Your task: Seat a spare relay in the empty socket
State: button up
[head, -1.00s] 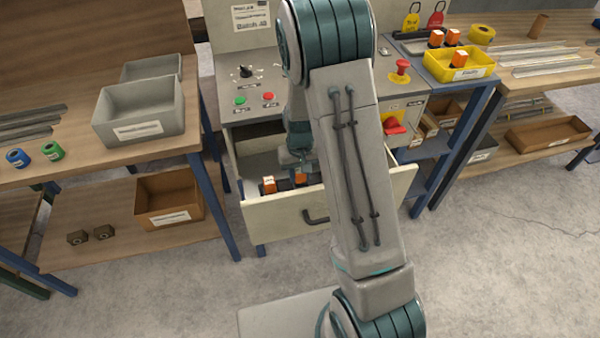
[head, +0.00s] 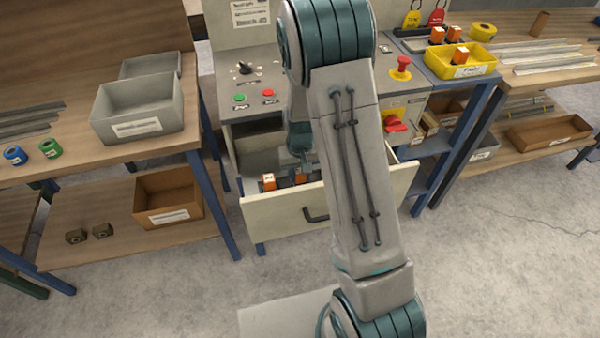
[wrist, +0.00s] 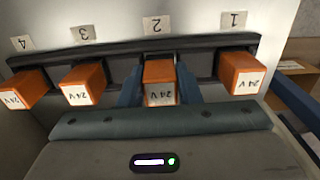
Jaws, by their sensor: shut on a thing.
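In the wrist view my gripper (wrist: 160,88) is shut on an orange relay marked 24V (wrist: 160,82), at the place labelled 2 on the dark socket rail (wrist: 208,64). Relays marked 24V stand at places 1 (wrist: 243,75), 3 (wrist: 84,82) and 4 (wrist: 25,88). The held relay is in line with them; whether it is fully down in its socket I cannot tell. In the head view my gripper (head: 301,172) reaches into the open drawer (head: 285,212), beside an orange relay (head: 268,181). My arm hides the drawer's right part.
A yellow bin (head: 480,65) at right holds an orange relay (head: 461,55); more orange relays (head: 437,36) stand behind it. The panel above the drawer has a red emergency button (head: 402,66) and a red switch (head: 395,124). A grey box (head: 140,127) is on the left bench.

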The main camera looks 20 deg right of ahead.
jog(key=shift+f+b, duration=0.3)
jog(key=shift+b, duration=0.05)
dwell(0.5)
jog(key=o, duration=1.6)
jog(key=shift+c, duration=0.2)
jog(key=shift+r+p, duration=2.4)
jog(key=shift+r, duration=1.15)
jog(key=shift+r, duration=0.3)
jog(key=s+r+t, duration=0.2)
jog(key=s+r, duration=1.8)
jog(key=shift+r+t, duration=0.35)
jog(key=shift+t, duration=0.05)
